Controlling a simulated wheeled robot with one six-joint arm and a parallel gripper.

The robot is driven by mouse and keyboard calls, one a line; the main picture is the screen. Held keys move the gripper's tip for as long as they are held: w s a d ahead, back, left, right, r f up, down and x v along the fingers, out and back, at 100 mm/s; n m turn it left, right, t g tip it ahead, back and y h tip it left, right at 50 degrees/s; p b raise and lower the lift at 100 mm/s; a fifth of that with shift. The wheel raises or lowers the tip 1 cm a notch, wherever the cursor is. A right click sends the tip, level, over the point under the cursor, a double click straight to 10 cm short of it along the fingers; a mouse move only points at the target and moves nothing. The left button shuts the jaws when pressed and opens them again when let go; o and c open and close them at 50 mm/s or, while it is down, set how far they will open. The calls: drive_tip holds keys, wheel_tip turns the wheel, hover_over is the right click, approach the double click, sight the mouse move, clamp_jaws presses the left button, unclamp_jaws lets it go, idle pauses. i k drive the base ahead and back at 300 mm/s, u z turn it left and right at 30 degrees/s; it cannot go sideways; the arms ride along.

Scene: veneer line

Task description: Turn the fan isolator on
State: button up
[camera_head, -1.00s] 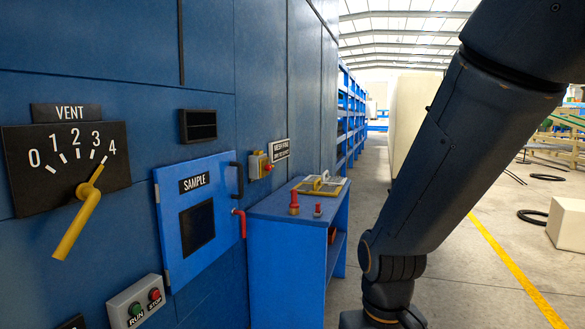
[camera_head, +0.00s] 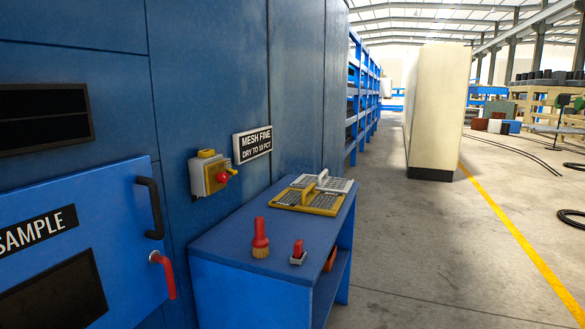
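A grey and yellow wall box with a red knob (camera_head: 210,175) is on the blue panel, left of the mesh sign. It looks like an isolator switch, but I see no label naming it as the fan isolator. A yellow piece sits on its top. The knob's position is too small to tell. My gripper is not in view.
A blue bench (camera_head: 238,262) stands below the box, holding framed meshes (camera_head: 308,199), a red brush-like item (camera_head: 260,238) and a small red and grey item (camera_head: 298,254). The sample door (camera_head: 120,195) has black and red handles. The aisle floor (camera_head: 440,250) is clear.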

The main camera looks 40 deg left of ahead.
sight(222, 177)
drive_tip(key=u, duration=0.3)
drive_tip(key=i, duration=1.4)
drive_tip(key=u, duration=1.2)
drive_tip(key=i, duration=0.55)
drive_tip(key=u, duration=0.35)
